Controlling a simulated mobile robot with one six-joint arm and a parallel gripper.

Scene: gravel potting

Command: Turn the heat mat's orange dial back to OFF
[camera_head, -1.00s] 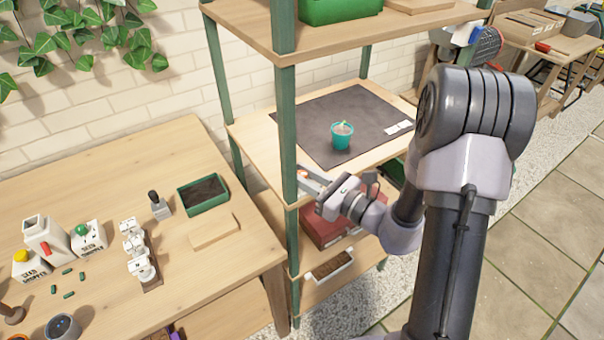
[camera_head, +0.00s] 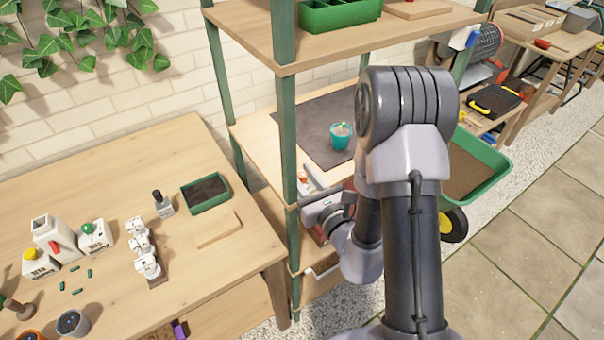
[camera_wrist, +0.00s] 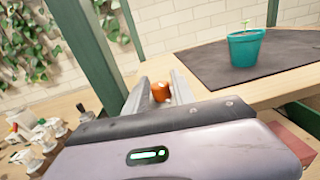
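The heat mat (camera_head: 318,136) is a dark sheet on the middle shelf; it also shows in the wrist view (camera_wrist: 220,70). A teal pot (camera_head: 340,136) with a small seedling stands on it. The orange dial (camera_wrist: 160,92) is near the shelf's front left, close to a green post; it is small in the head view (camera_head: 303,177). My gripper (camera_wrist: 159,80) is open, its two fingers on either side of the dial with the dial showing between them. I cannot tell whether either finger touches it. The dial's markings are not readable.
The green shelf post (camera_head: 285,140) stands close left of my gripper. An upper shelf (camera_head: 350,42) overhangs the mat. The left table (camera_head: 110,180) holds seed boxes, a green tray (camera_head: 206,193) and white labelled items. A green wheelbarrow (camera_head: 480,175) stands at right.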

